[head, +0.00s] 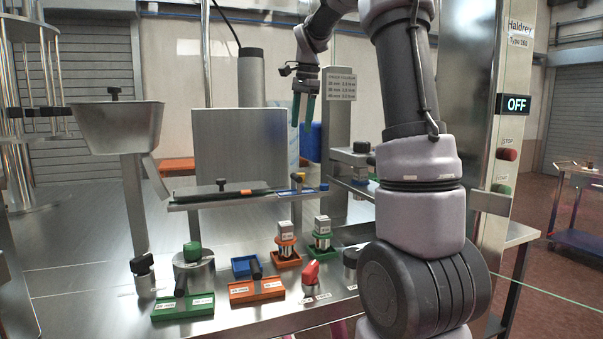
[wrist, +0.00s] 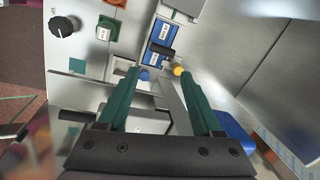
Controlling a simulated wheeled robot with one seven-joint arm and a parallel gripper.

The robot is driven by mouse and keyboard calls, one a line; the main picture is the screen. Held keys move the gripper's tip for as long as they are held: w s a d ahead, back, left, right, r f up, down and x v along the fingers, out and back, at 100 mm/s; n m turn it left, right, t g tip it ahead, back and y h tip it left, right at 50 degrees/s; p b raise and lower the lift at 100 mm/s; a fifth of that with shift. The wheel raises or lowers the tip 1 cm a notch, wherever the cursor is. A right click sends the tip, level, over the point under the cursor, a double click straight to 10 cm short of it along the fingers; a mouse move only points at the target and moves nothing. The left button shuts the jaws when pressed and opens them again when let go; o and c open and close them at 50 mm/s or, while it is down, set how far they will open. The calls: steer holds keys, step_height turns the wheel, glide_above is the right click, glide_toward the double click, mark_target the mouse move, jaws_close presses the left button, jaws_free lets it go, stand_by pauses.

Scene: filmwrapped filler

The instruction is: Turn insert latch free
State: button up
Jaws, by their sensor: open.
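My gripper (head: 303,116) hangs in the air with its two green fingers pointing down, above the metal shelf (head: 200,201) of the machine. It is open and nothing is between the fingers. In the wrist view the open fingertips (wrist: 162,78) sit over the shelf end.
Below the shelf stand green (head: 183,307) and orange (head: 256,291) labelled trays and a red knob (head: 311,272). A metal hopper (head: 117,125) is on the left. A sign (head: 514,104) reads OFF above red and green buttons. A post with a label (head: 341,84) stands close right of my gripper.

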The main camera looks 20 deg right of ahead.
steer(key=w+d+f+m+g, duration=0.1)
steer(key=w+d+f+m, duration=0.15)
steer(key=w, duration=0.25)
steer(key=w+d+f+m+g, duration=0.1)
steer(key=w+f+m, duration=0.1)
steer(key=w+f, duration=0.3)
steer(key=shift+m+h, duration=0.25)
steer(key=shift+h, duration=0.05)
steer(key=f, duration=0.7)
steer(key=w+f, duration=0.1)
steer(key=f, duration=0.2)
steer(key=shift+d+f, duration=0.2)
jaws_close()
